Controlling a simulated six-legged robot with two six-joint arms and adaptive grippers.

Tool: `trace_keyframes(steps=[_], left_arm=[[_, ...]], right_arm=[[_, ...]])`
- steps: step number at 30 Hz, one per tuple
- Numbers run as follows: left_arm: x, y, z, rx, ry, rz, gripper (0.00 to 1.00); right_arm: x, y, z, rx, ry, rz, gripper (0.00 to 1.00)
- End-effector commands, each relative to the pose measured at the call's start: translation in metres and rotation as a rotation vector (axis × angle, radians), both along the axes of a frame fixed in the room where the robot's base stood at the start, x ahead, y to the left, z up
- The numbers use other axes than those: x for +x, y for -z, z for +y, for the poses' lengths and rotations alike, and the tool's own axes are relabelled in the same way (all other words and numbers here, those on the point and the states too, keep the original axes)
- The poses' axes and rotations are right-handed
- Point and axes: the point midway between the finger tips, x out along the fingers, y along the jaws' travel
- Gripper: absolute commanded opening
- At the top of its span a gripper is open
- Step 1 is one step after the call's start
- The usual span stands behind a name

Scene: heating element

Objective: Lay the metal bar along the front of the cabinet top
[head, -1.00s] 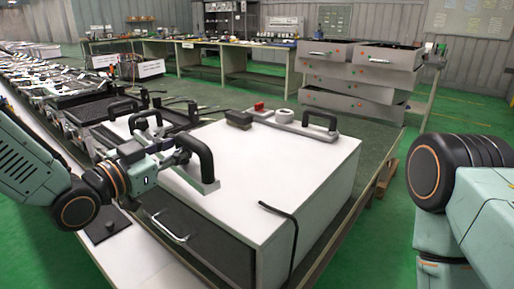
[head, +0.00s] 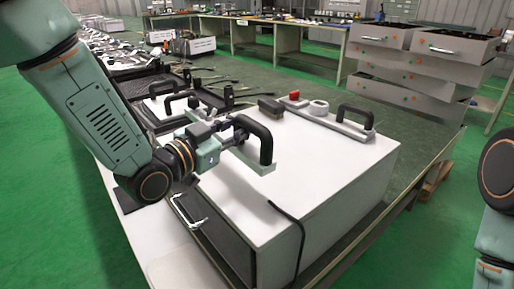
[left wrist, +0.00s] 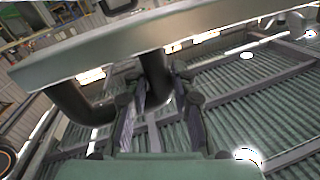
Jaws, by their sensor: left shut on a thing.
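The metal bar (head: 258,168) is a pale strip with a black handle (head: 265,138). My left gripper (head: 237,140) is shut on that handle, and the bar hangs below it over the left part of the white cabinet top (head: 315,165). I cannot tell whether the bar touches the top. In the left wrist view the bar (left wrist: 130,45) runs across the upper part of the picture, with the black handle (left wrist: 155,75) between the fingers. My right arm is at the right edge; its gripper is out of view.
A grey plate (head: 349,130) with a red knob, a ring and a black handle lies along the top's far edge. A dark block (head: 270,107) is beside it. A black cable (head: 290,217) hangs over the near edge. A drawer handle (head: 187,212) projects below.

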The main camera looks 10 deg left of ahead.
Motion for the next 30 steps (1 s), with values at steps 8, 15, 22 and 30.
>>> trace_keyframes(steps=[8, 15, 22, 30], left_arm=[[-0.002, 0.033, 0.003, -0.001, -0.001, -0.004, 0.0], [-0.001, 0.063, 0.002, -0.001, -0.001, -0.001, 0.0], [0.0, 0.07, 0.0, 0.0, 0.001, -0.003, 0.0], [0.0, 0.07, -0.001, 0.0, 0.001, -0.002, 0.44]], right_arm=[[0.0, 0.014, 0.0, 0.0, -0.001, 0.0, 0.4], [0.0, 0.024, 0.0, 0.0, -0.001, 0.0, 0.4], [0.0, 0.026, 0.0, 0.0, -0.001, 0.0, 0.4], [0.0, 0.025, 0.0, 0.0, -0.001, 0.0, 0.4]])
